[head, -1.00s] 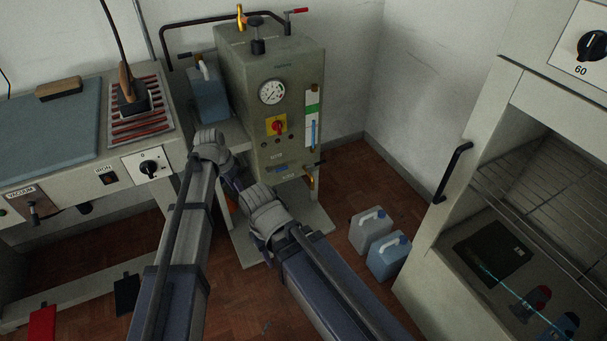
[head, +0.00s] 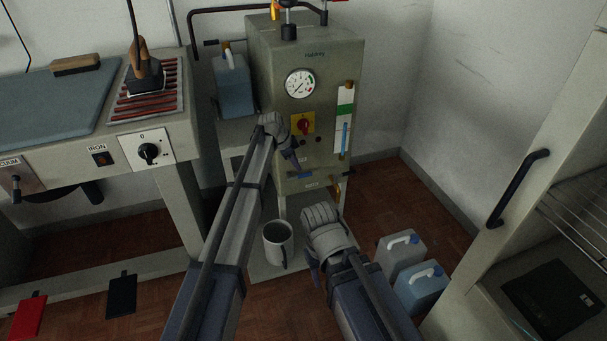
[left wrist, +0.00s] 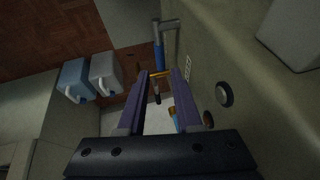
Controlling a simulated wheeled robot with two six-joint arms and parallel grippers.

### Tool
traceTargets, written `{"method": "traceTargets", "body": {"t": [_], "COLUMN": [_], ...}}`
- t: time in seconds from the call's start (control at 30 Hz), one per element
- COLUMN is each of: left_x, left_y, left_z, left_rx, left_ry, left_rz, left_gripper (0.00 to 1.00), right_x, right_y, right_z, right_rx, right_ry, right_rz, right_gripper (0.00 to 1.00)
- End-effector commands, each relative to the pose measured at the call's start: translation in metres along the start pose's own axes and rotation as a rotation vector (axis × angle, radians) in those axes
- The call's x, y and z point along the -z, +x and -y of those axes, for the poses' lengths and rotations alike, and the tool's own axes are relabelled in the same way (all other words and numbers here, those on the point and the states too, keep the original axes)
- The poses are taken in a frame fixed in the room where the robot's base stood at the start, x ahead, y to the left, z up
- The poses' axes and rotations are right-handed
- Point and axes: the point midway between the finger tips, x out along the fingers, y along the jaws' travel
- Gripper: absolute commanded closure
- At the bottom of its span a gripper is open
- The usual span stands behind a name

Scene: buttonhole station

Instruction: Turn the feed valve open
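The grey-green boiler (head: 270,95) stands against the back wall, with a gauge and a red knob on its front. I cannot read which fitting is labelled the feed valve. A small brass valve with a dark lever (head: 337,188) is low at the boiler's front right; it also shows in the left wrist view (left wrist: 158,75), seen between and beyond the fingertips. My left gripper (head: 294,158) is before the lower front panel; its fingers (left wrist: 160,74) are apart with nothing held. My right gripper (head: 314,272) is lower, near the base shelf, its fingers mostly hidden by its wrist.
A blue jug (head: 233,88) stands left of the boiler beside another lever valve (head: 212,43). A mug (head: 278,245) is on the low shelf. Two jugs (head: 420,287) stand on the floor at right. The ironing table (head: 180,170) is left, an open cabinet (head: 510,270) right.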

Motion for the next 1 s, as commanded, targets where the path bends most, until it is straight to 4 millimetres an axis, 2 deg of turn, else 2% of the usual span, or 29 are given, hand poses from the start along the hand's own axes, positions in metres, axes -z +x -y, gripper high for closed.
{"method": "traceTargets", "body": {"t": [0.53, 0.7, 0.93, 1.0], "left_x": [-0.001, 0.000, 0.000, 0.000], "left_y": [0.068, 0.075, 0.073, 0.073], "left_z": [-0.001, -0.001, 0.000, 0.000], "left_rx": [0.000, 0.000, 0.000, 0.000], "left_ry": [0.000, -0.001, -0.001, -0.001], "left_rz": [0.001, 0.001, 0.001, 0.001], "left_gripper": [0.67, 0.67, 0.67, 0.73], "right_x": [0.004, 0.005, 0.005, 0.005], "right_y": [0.061, 0.067, 0.066, 0.066], "right_z": [0.008, 0.009, 0.009, 0.009], "right_rx": [0.007, 0.008, 0.008, 0.008], "right_ry": [-0.010, -0.011, -0.011, -0.011], "right_rz": [-0.004, -0.004, -0.004, -0.004], "right_gripper": [0.50, 0.50, 0.50, 0.50]}}
